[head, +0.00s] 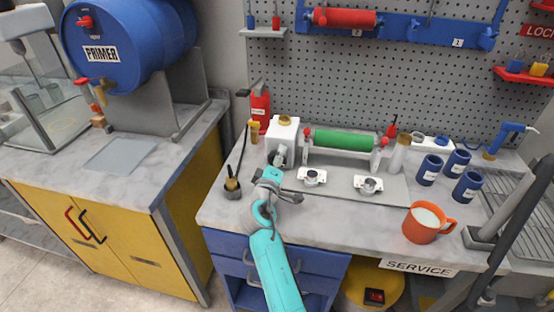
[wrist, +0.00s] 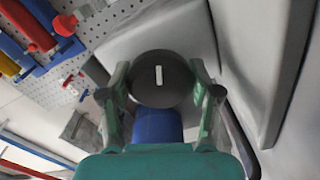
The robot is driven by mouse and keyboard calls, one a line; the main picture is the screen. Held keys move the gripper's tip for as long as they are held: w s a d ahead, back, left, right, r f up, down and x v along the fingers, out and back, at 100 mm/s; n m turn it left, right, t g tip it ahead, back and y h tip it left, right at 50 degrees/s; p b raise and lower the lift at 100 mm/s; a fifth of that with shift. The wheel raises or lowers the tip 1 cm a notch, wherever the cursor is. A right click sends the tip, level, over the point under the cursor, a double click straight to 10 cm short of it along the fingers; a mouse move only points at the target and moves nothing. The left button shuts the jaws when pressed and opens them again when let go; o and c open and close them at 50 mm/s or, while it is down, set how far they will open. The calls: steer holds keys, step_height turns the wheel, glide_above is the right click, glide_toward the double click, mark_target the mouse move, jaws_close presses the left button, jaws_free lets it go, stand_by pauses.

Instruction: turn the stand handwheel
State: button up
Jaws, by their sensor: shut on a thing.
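The handwheel (wrist: 162,90) is a dark round disc with a small pale mark, seen face-on in the wrist view. My gripper (wrist: 160,72) has one finger on each side of its rim and is shut on it. In the head view my gripper (head: 280,154) reaches the front of a white housing (head: 284,132) at the left end of the roller stand. The handwheel cannot be made out there behind my gripper. The green roller (head: 343,140) lies level between red-ended holders to the right of the housing.
Two white clamps with knobs, left (head: 313,177) and right (head: 368,185), stand in front of the roller. An orange mug (head: 420,228) and several blue cups (head: 429,169) are farther right. A dark pot with a tool (head: 232,187) stands left of my arm.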

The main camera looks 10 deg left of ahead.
steer(key=shift+d+m, duration=0.1)
steer(key=shift+m, duration=0.6)
steer(key=o, duration=1.2)
steer(key=shift+c, duration=0.2)
steer(key=s, duration=1.2)
steer(key=shift+a, duration=0.25)
